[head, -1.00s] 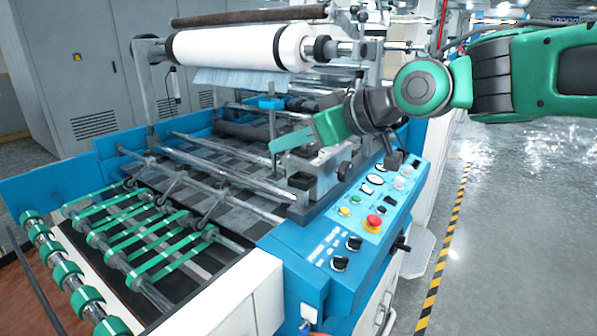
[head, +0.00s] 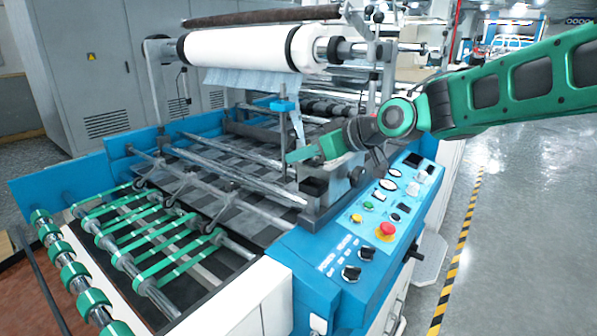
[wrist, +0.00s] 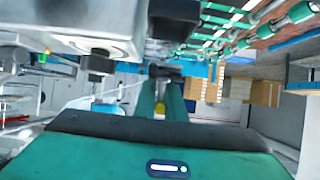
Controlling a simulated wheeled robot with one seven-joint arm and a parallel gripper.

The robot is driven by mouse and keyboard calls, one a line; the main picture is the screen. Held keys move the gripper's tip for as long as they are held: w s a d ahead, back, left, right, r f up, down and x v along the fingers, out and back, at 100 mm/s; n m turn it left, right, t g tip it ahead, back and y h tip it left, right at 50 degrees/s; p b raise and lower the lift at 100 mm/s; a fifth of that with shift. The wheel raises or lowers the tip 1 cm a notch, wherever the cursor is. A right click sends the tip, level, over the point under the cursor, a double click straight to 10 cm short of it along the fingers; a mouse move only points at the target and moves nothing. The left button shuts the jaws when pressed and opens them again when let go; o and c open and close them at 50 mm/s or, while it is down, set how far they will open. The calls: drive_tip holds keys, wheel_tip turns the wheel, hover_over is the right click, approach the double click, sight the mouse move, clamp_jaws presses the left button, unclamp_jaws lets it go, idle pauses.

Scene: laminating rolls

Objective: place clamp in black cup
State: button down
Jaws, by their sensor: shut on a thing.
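My gripper (head: 290,157) reaches in from the right over the machine, its green fingers shut on the clamp. The clamp (head: 284,106) has a blue head and a thin upright bar that passes down at the fingertips. It stands about upright in the head view. The black cup (head: 313,187) appears as a small dark box-like thing on the machine, below and slightly right of the fingertips. A dark shape that looks like the cup shows at the top of the wrist view (wrist: 174,20). The green fingers (wrist: 161,98) show there too; the clamp is not clear between them.
The blue control panel (head: 378,215) with knobs and a red button lies right of the cup. Metal bars (head: 240,178) cross the machine bed at left. A large white roll (head: 245,48) hangs behind. Open floor (head: 510,220) lies right of the machine.

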drive_tip(key=shift+f, duration=2)
drive_tip(key=c, duration=2.1)
unclamp_jaws()
drive_tip(key=v, duration=1.2)
drive_tip(key=s+d+f+m+g+h, duration=0.1)
drive_tip(key=s+d+f+m+h, duration=0.4)
drive_tip(key=d, duration=0.5)
drive_tip(key=s+d+f+m+g+h, duration=0.1)
drive_tip(key=s+d+f+m+h, duration=0.15)
drive_tip(key=s+d+f, duration=0.6)
drive_tip(key=s+d+f+m+g+h, duration=0.1)
drive_tip(key=s+d+f+m+g, duration=0.1)
drive_tip(key=s+d, duration=0.4)
drive_tip(key=s+d+f+m+g+h, duration=0.1)
drive_tip(key=s+d+f+m+g, duration=0.2)
drive_tip(key=s+d+m, duration=0.3)
drive_tip(key=s+m+g, duration=0.1)
drive_tip(key=s, duration=0.3)
drive_tip(key=shift+s+d, duration=0.2)
drive_tip(key=shift+s, duration=0.2)
